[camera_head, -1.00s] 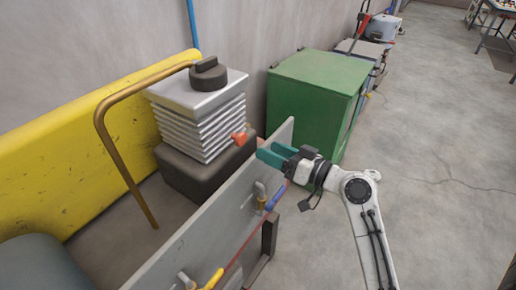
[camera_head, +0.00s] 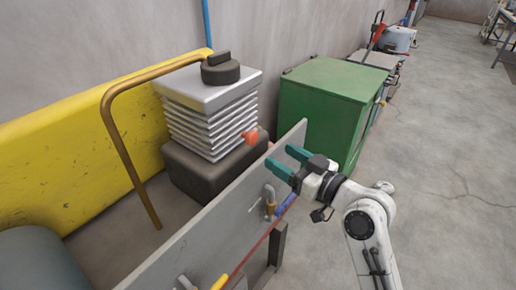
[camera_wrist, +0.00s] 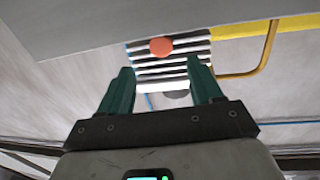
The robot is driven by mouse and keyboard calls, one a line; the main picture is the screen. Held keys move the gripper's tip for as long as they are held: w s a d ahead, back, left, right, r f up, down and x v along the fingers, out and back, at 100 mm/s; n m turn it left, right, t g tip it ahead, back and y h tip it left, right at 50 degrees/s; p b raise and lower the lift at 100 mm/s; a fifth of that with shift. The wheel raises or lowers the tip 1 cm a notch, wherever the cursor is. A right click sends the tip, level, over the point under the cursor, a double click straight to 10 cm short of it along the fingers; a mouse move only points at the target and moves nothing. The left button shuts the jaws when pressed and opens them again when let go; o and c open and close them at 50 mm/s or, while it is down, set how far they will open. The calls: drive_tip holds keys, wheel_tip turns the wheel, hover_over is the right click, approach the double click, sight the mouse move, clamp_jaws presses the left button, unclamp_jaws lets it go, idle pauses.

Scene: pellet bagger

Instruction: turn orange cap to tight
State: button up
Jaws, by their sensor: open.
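The orange cap (camera_head: 251,136) sits low on the front side of the grey ribbed block (camera_head: 208,125), behind the upright grey panel. It also shows in the wrist view (camera_wrist: 161,47), above and between my fingertips and apart from them. My gripper (camera_head: 286,161) has green fingers, spread open and empty. In the head view it is to the right of the cap and lower in the picture, near the panel's top edge. In the wrist view my two fingers (camera_wrist: 163,80) frame the ribbed block. Nothing is between them.
The grey upright panel (camera_head: 215,226) carries blue and yellow handled valves and stands between my arm and the block. A bronze pipe (camera_head: 118,135) bends over at left. A green cabinet (camera_head: 322,105) stands behind. Open floor (camera_head: 445,200) lies at right.

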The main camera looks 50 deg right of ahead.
sight(254, 140)
drive_tip(key=w, duration=0.3)
drive_tip(key=w+p, duration=0.1)
drive_tip(key=w, duration=0.3)
drive_tip(key=w+d+p, duration=0.1)
drive_tip(key=w, duration=0.2)
drive_tip(key=shift+w+r, duration=0.1)
drive_tip(key=shift+w, duration=0.3)
drive_tip(key=shift+c, duration=0.5)
